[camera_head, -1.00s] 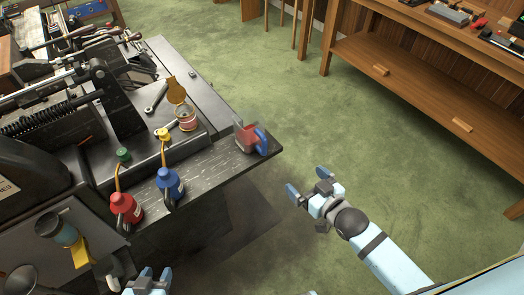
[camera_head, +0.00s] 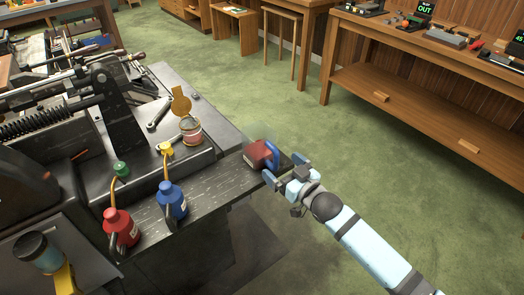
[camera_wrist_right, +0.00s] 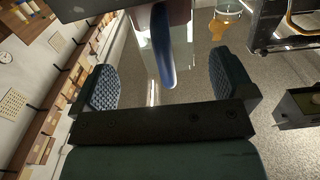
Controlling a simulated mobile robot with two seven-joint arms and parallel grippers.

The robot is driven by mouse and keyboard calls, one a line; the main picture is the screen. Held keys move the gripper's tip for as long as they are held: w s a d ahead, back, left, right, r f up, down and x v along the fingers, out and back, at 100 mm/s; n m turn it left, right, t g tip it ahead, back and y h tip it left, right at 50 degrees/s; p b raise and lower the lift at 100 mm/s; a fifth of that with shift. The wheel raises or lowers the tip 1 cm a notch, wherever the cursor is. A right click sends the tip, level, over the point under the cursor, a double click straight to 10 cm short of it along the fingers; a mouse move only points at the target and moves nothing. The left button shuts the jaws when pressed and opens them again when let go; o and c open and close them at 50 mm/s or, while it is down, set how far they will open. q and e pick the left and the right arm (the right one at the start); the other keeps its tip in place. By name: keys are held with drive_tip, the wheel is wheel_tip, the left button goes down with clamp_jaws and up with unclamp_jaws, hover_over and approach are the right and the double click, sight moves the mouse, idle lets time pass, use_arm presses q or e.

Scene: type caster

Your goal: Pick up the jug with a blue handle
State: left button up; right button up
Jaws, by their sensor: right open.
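The jug with a blue handle (camera_head: 260,153) stands near the corner of the dark machine table. Its lower body is dark red and its upper part looks clear. The handle faces my right gripper. My right gripper (camera_head: 284,168) is open just beside the handle, at the table's edge. In the right wrist view the blue handle (camera_wrist_right: 161,52) shows between the two spread fingers, near their tips. The fingers do not appear to touch it. My left gripper is not in view.
A blue oil can (camera_head: 172,201) and a red oil can (camera_head: 121,230) stand on the table (camera_head: 225,190) left of the jug. Green floor (camera_head: 340,150) is clear to the right.

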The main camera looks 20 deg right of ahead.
sight(270, 163)
drive_tip(key=x, duration=0.5)
drive_tip(key=shift+a+b, duration=0.3)
drive_tip(key=shift+a, duration=0.05)
drive_tip(key=c, duration=0.9)
